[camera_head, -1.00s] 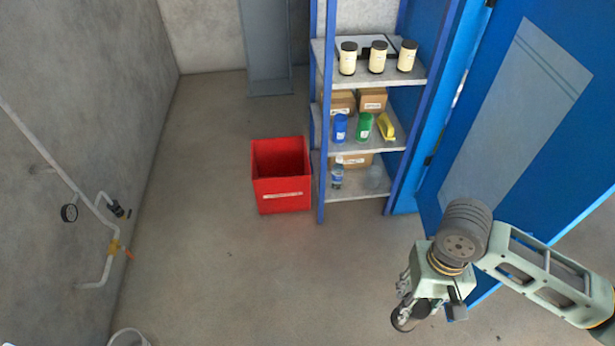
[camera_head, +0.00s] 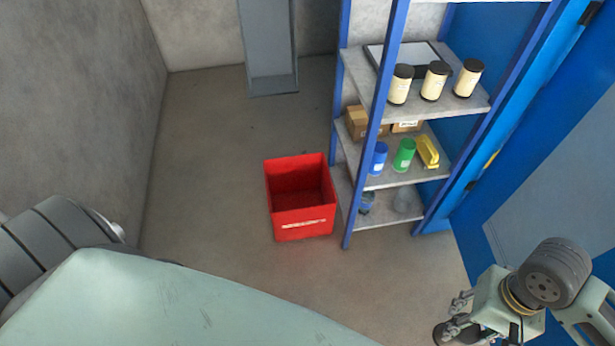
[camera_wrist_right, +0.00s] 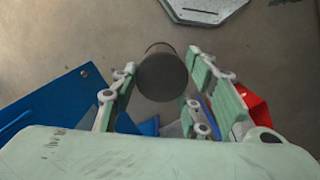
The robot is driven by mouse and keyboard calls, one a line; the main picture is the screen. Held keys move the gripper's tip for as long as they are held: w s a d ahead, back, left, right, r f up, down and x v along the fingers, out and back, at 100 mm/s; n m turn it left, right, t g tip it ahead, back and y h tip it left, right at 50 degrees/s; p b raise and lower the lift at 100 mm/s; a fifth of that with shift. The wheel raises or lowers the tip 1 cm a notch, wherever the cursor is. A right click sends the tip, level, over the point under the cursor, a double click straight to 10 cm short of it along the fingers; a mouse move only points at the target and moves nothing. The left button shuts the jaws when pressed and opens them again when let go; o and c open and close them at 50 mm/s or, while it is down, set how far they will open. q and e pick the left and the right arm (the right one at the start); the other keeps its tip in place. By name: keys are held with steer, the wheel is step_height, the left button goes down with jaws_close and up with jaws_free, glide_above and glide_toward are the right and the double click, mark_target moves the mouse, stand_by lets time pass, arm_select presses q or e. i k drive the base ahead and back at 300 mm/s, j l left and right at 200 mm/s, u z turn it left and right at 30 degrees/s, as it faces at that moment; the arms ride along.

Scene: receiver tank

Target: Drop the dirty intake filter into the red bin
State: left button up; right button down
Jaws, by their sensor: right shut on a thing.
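The red bin (camera_head: 300,222) stands open on the floor near the middle of the head view, left of the shelf rack. A red piece of it seems to show at the right of the right wrist view (camera_wrist_right: 257,103). My right gripper (camera_head: 456,320) is low at the right of the head view, in front of the blue door and well apart from the bin. In the right wrist view its fingers (camera_wrist_right: 162,62) are shut on a dark grey round filter (camera_wrist_right: 162,78). The filter (camera_head: 443,333) is partly cut off in the head view. My left gripper is out of view.
A blue-posted shelf rack (camera_head: 420,105) with cream jars, boxes and bottles stands just right of the bin. The blue door (camera_head: 555,190) is at the right. The floor (camera_head: 205,170) left of the bin is clear. My left arm's links cover the lower left.

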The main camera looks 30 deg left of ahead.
mark_target(309, 199)
steer(key=i+j, duration=0.15)
steer(key=j, duration=0.25)
steer(key=i+j, duration=0.15)
steer(key=j, duration=0.2)
steer(key=i+j, duration=0.1)
steer(key=j, duration=0.3)
steer(key=i+j+z, duration=0.1)
steer(key=j, duration=0.25)
steer(key=i+j, duration=0.2)
steer(key=j, duration=0.2)
steer(key=i+j, duration=0.1)
steer(key=j, duration=0.3)
steer(key=i+j, duration=0.15)
steer(key=j, duration=0.25)
steer(key=i+j+z, duration=0.1)
steer(key=j, duration=0.25)
